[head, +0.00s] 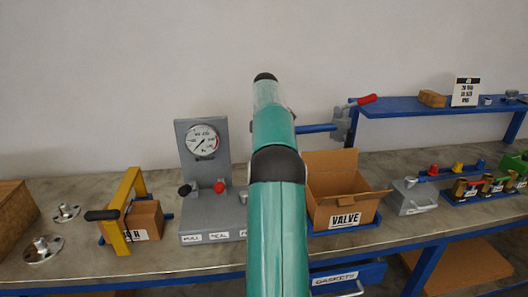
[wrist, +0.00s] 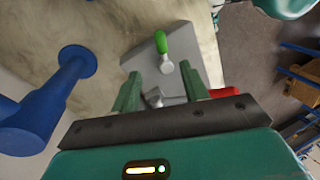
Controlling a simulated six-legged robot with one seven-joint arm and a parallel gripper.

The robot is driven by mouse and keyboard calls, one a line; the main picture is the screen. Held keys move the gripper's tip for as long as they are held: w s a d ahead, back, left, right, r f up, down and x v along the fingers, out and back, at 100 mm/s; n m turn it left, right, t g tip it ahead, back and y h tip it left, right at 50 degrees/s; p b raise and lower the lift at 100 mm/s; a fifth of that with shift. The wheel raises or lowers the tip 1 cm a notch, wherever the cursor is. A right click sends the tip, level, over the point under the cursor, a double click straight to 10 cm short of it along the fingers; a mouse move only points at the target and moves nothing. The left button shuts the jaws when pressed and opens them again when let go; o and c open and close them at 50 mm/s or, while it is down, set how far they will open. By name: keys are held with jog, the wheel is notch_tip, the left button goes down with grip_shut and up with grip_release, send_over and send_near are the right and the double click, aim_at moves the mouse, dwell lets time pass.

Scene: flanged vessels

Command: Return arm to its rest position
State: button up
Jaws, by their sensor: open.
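My teal arm (head: 277,190) rises through the middle of the head view, and my gripper cannot be made out there. In the wrist view my gripper (wrist: 161,90) shows two green fingers spread apart with nothing held between them. Beyond the fingertips is a grey block (wrist: 190,62) with a green-handled lever (wrist: 161,43). A red handle (wrist: 226,93) shows just right of the right finger, partly behind the gripper body. I cannot tell the exact gap between fingers and block.
The bench holds a gauge stand (head: 203,140), an open VALVE box (head: 340,190), a yellow frame (head: 124,210) and flanged parts (head: 43,249). A blue shelf (head: 425,107) stands at right. A blue flanged pipe (wrist: 77,62) is left of the fingers. The wall above is bare.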

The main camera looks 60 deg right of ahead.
dwell(0.5)
jog(key=w+a+r+m+t+h, duration=0.1)
jog(key=w+a+r, duration=0.15)
jog(key=a, duration=0.75)
jog(key=w+a+r+h, duration=0.15)
jog(key=a+r, duration=0.25)
jog(key=a, duration=0.6)
jog(key=w+a+r+m+t+h, duration=0.1)
jog(key=w+a+r, duration=0.2)
jog(key=a, duration=0.7)
jog(key=s+a+f+m+t, duration=0.1)
jog(key=s+a+f+t, duration=0.1)
jog(key=s+a+f, duration=0.3)
jog(key=s+a+f+m+t, duration=0.2)
jog(key=s+a, duration=0.9)
jog(key=a, duration=0.7)
notch_tip(320, 180, down, 3)
jog(key=shift+r+t+y, duration=0.15)
jog(key=shift+t+y, duration=0.3)
jog(key=shift+t, duration=0.05)
jog(key=shift+s, duration=0.1)
jog(key=shift+c, duration=1)
